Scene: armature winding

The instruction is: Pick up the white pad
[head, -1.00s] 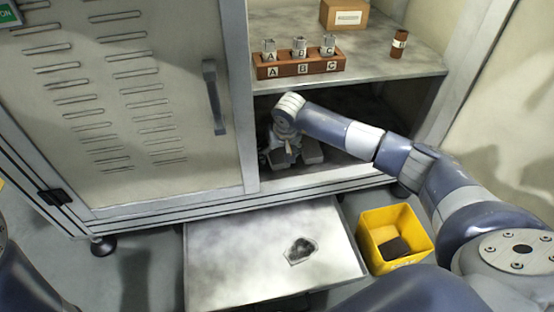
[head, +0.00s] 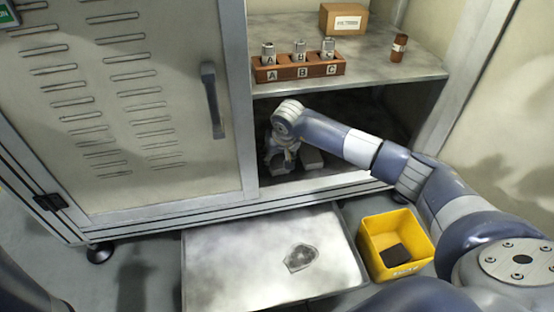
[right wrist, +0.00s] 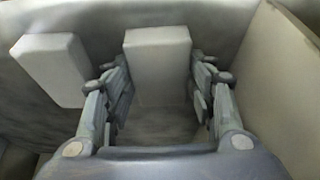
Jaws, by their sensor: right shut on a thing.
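A pale white block-shaped pad (right wrist: 157,52) is between the fingers of my right gripper (right wrist: 158,82) in the right wrist view. The gripper is shut on it, with a finger along each side. A second white pad (right wrist: 50,70) lies apart to the left, outside the fingers. In the head view my right gripper (head: 283,155) reaches down into the dark lower cabinet compartment and partly hides the held pad. The other pad (head: 312,158) shows just to its right. I cannot tell whether the held pad touches the compartment floor. My left gripper is not in view.
The shelf (head: 375,65) above bears a lettered brown rack (head: 300,72) with metal parts, a brown bottle (head: 398,47) and a cardboard box (head: 343,18). A closed door (head: 120,100) is at left. A tray (head: 230,265) and a yellow bin (head: 395,228) are below.

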